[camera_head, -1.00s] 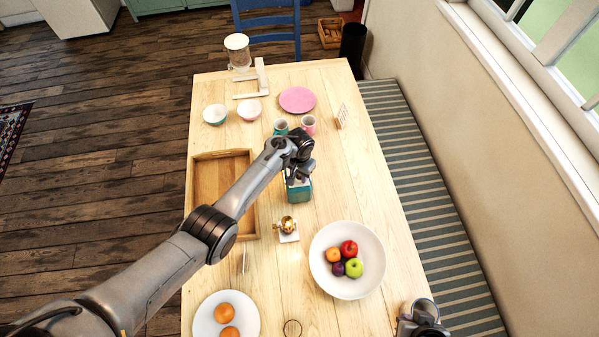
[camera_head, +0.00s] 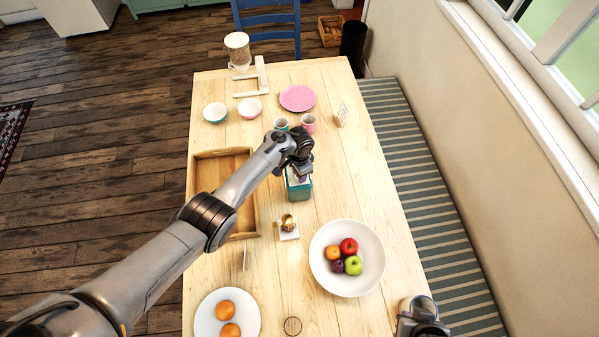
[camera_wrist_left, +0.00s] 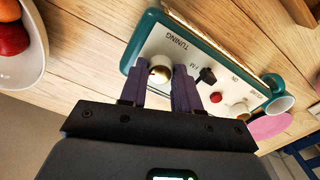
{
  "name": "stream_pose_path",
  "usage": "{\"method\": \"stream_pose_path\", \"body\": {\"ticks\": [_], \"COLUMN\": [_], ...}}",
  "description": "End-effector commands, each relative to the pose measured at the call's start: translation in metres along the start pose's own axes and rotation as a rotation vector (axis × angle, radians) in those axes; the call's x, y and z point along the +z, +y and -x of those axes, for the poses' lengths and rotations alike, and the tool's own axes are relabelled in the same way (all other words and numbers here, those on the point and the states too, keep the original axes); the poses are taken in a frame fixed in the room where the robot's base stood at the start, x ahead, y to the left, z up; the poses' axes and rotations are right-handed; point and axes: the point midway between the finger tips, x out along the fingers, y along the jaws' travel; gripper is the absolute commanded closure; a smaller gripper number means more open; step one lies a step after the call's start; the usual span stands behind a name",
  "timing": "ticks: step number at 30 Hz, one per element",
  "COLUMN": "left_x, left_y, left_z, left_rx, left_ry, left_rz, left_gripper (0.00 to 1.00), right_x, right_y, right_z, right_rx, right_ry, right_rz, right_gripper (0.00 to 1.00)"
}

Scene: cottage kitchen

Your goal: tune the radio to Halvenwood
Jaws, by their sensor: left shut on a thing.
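The radio (camera_head: 299,190) is a teal box on the table's middle, mostly under my left gripper (camera_head: 302,176). In the left wrist view its pale face (camera_wrist_left: 207,65) shows the word TUNING, a black switch (camera_wrist_left: 206,76) by FM, a red button (camera_wrist_left: 216,97) and a cream knob (camera_wrist_left: 239,107). My left gripper (camera_wrist_left: 161,72) is shut on the metallic tuning knob (camera_wrist_left: 159,74), with one finger on each side. The station dial is not in view. My right gripper (camera_head: 423,322) is at the bottom right edge, and its jaws are unclear.
A wooden tray (camera_head: 193,180) lies left of the radio. A small gold item on a white base (camera_head: 288,228), a white fruit bowl (camera_head: 325,285) and a plate of oranges (camera_head: 207,322) are nearer. Two cups (camera_head: 309,124) stand behind the radio.

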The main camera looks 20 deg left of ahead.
Motion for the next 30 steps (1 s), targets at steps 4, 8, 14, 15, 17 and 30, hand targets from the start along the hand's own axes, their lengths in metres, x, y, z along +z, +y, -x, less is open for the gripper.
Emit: {"method": "stream_pose_path", "body": {"ticks": [4, 8, 14, 15, 17, 30], "left_x": [0.000, 0.000, 0.000, 0.000, 0.000, -0.001], "left_y": [0.000, 0.000, 0.000, 0.000, 0.000, 0.000], "left_z": [0.000, 0.000, 0.000, 0.000, 0.000, 0.019], "left_rx": [0.000, 0.000, 0.000, 0.000, 0.000, -0.001], "left_ry": [0.000, 0.000, 0.000, 0.000, 0.000, 0.003], "left_rz": [-0.002, -0.001, 0.000, 0.000, 0.000, -0.001], "left_gripper": [0.99, 0.99, 0.47, 0.42, 0.42, 0.42], "right_x": [0.000, 0.000, -0.001, -0.001, -0.001, -0.004], "right_y": [0.000, -0.001, -0.002, -0.002, -0.002, -0.002], "right_z": [0.000, 0.000, 0.000, 0.000, 0.000, 0.009], "right_rx": [0.000, -0.002, -0.005, -0.005, -0.006, -0.007], "right_ry": [0.000, 0.000, 0.001, 0.001, 0.001, 0.001], "right_rz": [0.000, -0.002, -0.006, -0.007, -0.008, -0.009], "right_gripper": [1.00, 1.00, 1.00, 1.00, 1.00, 1.00]}}
